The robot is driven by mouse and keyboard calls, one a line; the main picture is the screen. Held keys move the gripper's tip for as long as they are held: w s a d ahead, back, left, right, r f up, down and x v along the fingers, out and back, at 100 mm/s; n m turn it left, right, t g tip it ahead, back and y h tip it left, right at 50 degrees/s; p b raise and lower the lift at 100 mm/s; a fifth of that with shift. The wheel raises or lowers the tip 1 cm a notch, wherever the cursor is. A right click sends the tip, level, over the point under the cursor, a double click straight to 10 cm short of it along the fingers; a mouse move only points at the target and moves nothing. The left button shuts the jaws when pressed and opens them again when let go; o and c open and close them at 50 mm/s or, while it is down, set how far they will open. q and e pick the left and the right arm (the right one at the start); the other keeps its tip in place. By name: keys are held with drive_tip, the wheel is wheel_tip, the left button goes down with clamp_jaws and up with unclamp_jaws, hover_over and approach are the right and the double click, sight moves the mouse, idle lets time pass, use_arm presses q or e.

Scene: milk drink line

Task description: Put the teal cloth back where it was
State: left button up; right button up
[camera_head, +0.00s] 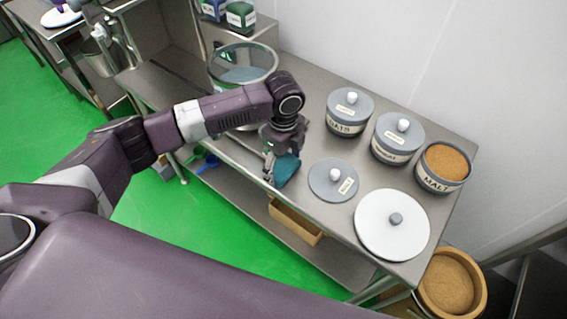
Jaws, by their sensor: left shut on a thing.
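The teal cloth (287,170) is bunched under my left gripper (276,165), near the front edge of the steel table (313,219). My left gripper is shut on the cloth and points down. The arm partly hides the gripper from above, and I cannot tell whether the cloth touches the table top. My right gripper is not in view.
A grey lid (325,187) and a white lid (375,238) lie to the right of the cloth. Two lidded jars (348,127) (383,154) and an open malt jar (430,182) stand along the back. A large glass-rimmed pot (215,88) stands behind my arm.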

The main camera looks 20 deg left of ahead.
sight(284, 167)
use_arm(q)
drive_tip(key=shift+f, duration=0.2)
drive_tip(key=shift+f, duration=0.15)
drive_tip(key=o, duration=1.1)
wheel_tip(284, 167, up, 12)
drive_tip(key=b, duration=0.2)
drive_tip(key=shift+r+b, duration=0.2)
drive_tip(key=shift+b, duration=0.15)
